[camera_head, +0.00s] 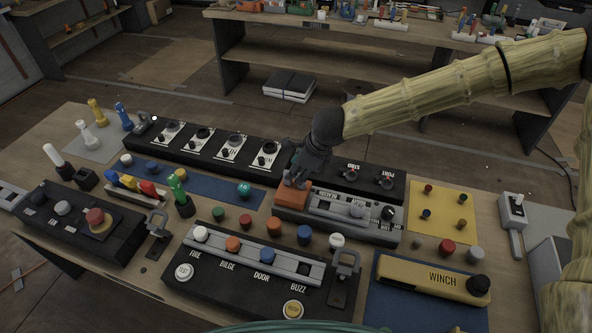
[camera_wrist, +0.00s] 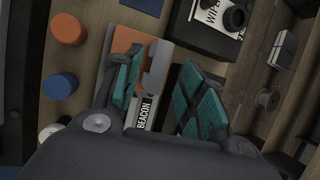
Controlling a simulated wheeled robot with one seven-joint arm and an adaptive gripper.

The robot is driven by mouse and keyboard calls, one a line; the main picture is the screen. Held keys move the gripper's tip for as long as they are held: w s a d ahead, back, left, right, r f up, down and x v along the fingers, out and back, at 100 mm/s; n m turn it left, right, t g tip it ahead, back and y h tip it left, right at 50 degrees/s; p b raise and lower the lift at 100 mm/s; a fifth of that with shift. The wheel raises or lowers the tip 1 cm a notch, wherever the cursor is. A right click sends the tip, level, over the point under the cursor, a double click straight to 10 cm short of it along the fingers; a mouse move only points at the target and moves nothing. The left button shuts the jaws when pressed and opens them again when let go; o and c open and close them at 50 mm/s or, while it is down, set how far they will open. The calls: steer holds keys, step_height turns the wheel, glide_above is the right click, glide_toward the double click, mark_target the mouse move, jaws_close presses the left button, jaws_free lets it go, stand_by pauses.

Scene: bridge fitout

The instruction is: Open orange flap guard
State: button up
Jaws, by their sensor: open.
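The orange flap guard (camera_head: 293,197) sits at the left end of the grey beacon panel and looks closed. In the wrist view its orange surface (camera_wrist: 128,38) shows beyond the left finger, beside a grey upright piece (camera_wrist: 157,66). My gripper (camera_head: 297,176) is just above the guard, pointing down. In the wrist view its teal-padded fingers (camera_wrist: 162,88) are apart, with the grey piece and the BEACON label (camera_wrist: 144,112) showing between them. I cannot tell whether a finger touches the guard.
A black panel with dials (camera_head: 235,146) lies behind. A black button box (camera_head: 250,283) and coloured caps (camera_head: 274,226) stand in front. A yellow WINCH box (camera_head: 430,276) is at the right. The blue mat (camera_head: 215,187) to the left is partly bare.

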mark_target(293, 184)
steer(key=shift+x, duration=1.2)
jaws_close()
